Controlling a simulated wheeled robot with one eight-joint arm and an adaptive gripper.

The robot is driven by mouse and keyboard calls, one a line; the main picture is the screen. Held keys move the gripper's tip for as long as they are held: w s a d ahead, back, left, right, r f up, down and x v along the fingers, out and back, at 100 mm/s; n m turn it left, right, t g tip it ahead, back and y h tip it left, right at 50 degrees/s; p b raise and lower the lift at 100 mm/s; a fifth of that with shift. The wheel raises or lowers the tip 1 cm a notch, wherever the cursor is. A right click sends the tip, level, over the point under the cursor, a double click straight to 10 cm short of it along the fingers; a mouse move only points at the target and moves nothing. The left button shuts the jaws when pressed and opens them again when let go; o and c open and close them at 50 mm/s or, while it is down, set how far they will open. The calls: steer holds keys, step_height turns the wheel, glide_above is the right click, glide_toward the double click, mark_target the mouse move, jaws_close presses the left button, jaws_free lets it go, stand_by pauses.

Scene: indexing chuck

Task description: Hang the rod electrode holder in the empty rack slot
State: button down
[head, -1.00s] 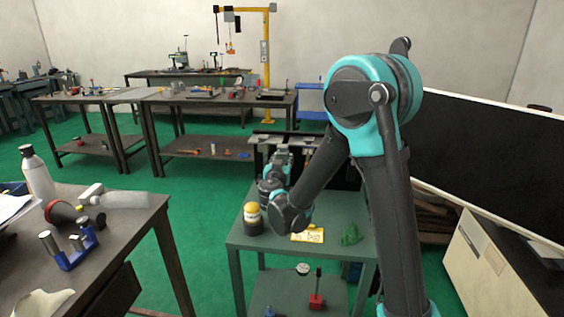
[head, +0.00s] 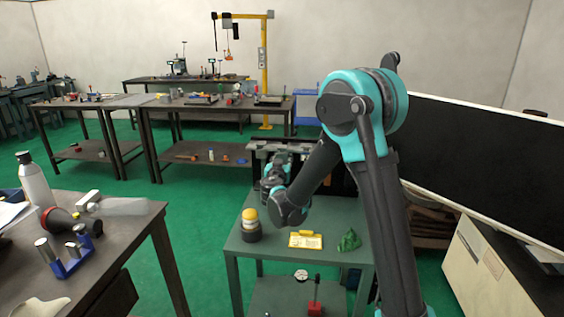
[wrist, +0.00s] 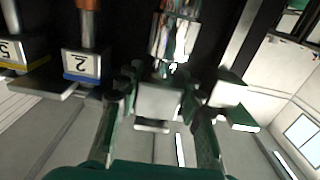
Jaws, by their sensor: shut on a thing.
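In the wrist view my gripper (wrist: 160,118) is shut on the rod electrode holder (wrist: 165,102), a pale block with a shiny metal rod (wrist: 174,36) on it. A pale square-ended piece (wrist: 229,88) lies just right of the held holder. In the head view my gripper (head: 272,172) is at the rack (head: 283,146) behind the green table. I cannot tell whether the holder touches the rack.
The green table (head: 275,243) carries a yellow-capped dark bottle (head: 250,225), a yellow sign (head: 305,240) and a green lump (head: 349,240). A dark bench (head: 125,232) stands at the left. A large black panel (head: 480,160) stands at the right.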

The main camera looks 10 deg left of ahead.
steer(key=shift+w, duration=1.8)
steer(key=c, duration=0.9)
jaws_free()
steer(key=shift+f, duration=0.1)
